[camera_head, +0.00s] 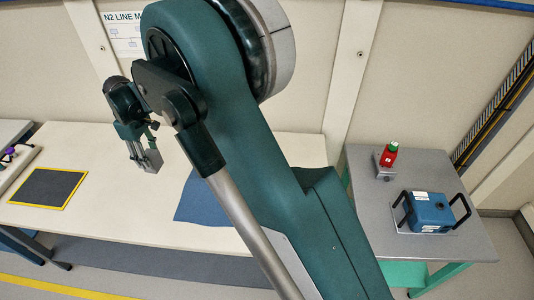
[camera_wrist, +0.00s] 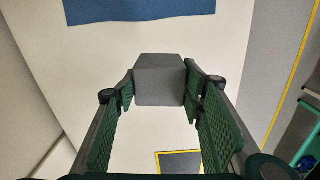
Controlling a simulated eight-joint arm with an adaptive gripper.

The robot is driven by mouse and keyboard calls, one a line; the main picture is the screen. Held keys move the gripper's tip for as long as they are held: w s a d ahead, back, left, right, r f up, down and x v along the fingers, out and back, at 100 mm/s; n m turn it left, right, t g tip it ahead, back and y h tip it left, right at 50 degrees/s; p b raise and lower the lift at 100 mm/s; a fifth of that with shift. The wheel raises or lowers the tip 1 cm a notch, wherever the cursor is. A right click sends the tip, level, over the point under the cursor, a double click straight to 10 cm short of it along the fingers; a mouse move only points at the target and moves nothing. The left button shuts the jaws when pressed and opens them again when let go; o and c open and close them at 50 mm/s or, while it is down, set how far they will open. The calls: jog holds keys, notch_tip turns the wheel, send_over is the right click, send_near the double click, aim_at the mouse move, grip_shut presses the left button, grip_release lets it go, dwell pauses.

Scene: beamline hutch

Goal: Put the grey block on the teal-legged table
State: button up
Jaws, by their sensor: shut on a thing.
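The grey block (camera_head: 153,160) is held at the end of my gripper (camera_head: 140,138), in the air over the long cream table. In the wrist view the grey block (camera_wrist: 160,80) sits between both green finger pads, which touch its sides. The teal-legged table (camera_head: 430,167) has a grey top and stands at the right in the head view, well apart from my gripper. A teal leg also shows at the right edge of the wrist view.
On the teal-legged table are a red device with a green top (camera_head: 388,157) and a blue box with black handles (camera_head: 432,210). Bare top lies between and around them. The cream table (camera_head: 110,215) carries a yellow-edged dark mat (camera_head: 48,187) and a blue mat (camera_head: 195,205).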

jog(key=w+d+m+b, duration=0.1)
jog(key=w+d+m, duration=0.1)
jog(key=w+d, duration=0.95)
jog(key=w+d+m+b, duration=0.15)
jog(key=w+d, duration=0.45)
jog(key=d, duration=1.1)
jog(key=w+d+m, duration=0.3)
jog(key=w+d, duration=0.6)
jog(key=d, duration=0.5)
jog(key=w+d+m+b, duration=0.1)
jog(key=w+d+m, duration=0.1)
jog(key=d, duration=1.3)
jog(key=w+d+m+b, duration=0.1)
jog(key=w+d+m, duration=0.1)
jog(key=d, duration=1.3)
jog(key=s+d+m+b, duration=0.15)
jog(key=s+d, duration=0.35)
jog(key=d, duration=1)
jog(key=s+d+m+b, duration=0.1)
jog(key=s+d+m, duration=0.25)
jog(key=d, duration=1.15)
jog(key=s+d+m+b, duration=0.1)
jog(key=s+d, duration=0.5)
jog(key=d, duration=0.9)
notch_tip(320, 180, down, 11)
jog(key=shift+w+r, duration=0.15)
jog(key=shift+w, duration=0.1)
notch_tip(320, 180, down, 6)
